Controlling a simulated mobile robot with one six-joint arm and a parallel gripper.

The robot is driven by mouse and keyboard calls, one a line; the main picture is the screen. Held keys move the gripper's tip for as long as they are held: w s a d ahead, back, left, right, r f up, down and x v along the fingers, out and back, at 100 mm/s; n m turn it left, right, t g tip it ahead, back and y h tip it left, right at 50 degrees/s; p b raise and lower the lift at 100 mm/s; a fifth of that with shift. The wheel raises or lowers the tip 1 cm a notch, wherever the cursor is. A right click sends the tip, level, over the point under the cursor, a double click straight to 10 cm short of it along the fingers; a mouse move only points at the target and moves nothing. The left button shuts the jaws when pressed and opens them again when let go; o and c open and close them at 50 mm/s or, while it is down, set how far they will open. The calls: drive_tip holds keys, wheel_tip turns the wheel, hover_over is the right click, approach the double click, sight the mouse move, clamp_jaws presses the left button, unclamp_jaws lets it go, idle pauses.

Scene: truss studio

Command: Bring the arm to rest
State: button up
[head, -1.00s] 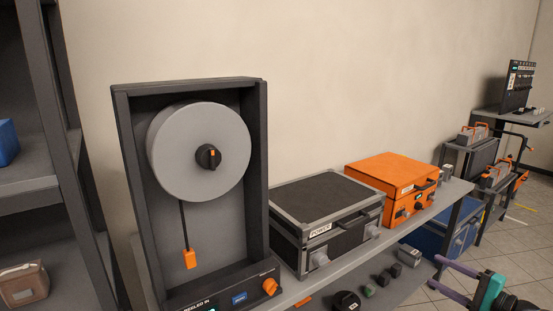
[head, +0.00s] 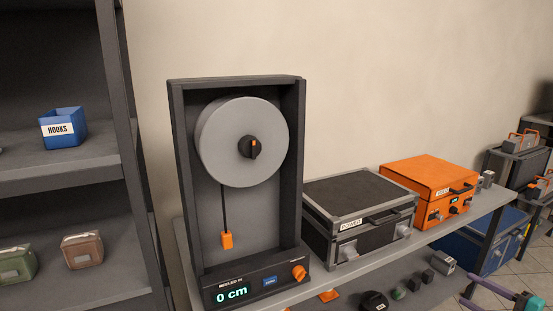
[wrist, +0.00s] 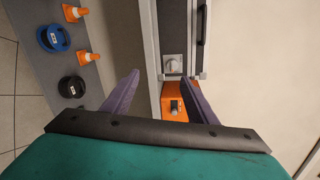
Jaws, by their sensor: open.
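My gripper (wrist: 159,98) shows in the wrist view with its two purple fingers spread apart. It is open and nothing is between the fingertips except the view of an orange case (wrist: 174,108) and a black case (wrist: 174,40) beyond. In the head view, part of my arm (head: 508,296) shows at the lower right corner, below the shelf.
A reel stand (head: 240,190) reading "0 cm", a black POWER case (head: 360,200) and an orange case (head: 428,180) stand on the grey bench. A rack (head: 75,178) with a blue HOOKS bin (head: 62,128) is at left. Orange cones (wrist: 84,57) stand on a lower shelf.

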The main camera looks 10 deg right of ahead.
drive_tip(key=w+a+f+n+g+y, duration=0.25)
drive_tip(key=w+a+f+g, duration=0.4)
drive_tip(key=a+f, duration=0.75)
drive_tip(key=w+a+f+n+g+y+p, duration=0.1)
drive_tip(key=a+f+g, duration=0.1)
drive_tip(key=a+f, duration=0.55)
drive_tip(key=w+a+f+n+g+p, duration=0.1)
drive_tip(key=a+f+n+g, duration=0.15)
drive_tip(key=a+f, duration=0.5)
drive_tip(key=s+a+f+n+g+h, duration=0.1)
drive_tip(key=s+a+f+n+g, duration=0.15)
drive_tip(key=s+a+f, duration=0.35)
drive_tip(key=s+a+f+n+g+h, duration=0.15)
drive_tip(key=a+f+g, duration=0.25)
drive_tip(key=a, duration=0.5)
drive_tip(key=s+a+f+n+g+h, duration=0.2)
drive_tip(key=s+f+n, duration=0.1)
drive_tip(key=s, duration=0.4)
drive_tip(key=s+a+f+n+g+h+p, duration=0.1)
drive_tip(key=s+a+f+n+g+h, duration=0.1)
drive_tip(key=s, duration=0.5)
drive_tip(key=shift+a+f+n+h, duration=0.3)
drive_tip(key=shift+f+n+h, duration=0.5)
drive_tip(key=shift+f+n, duration=0.55)
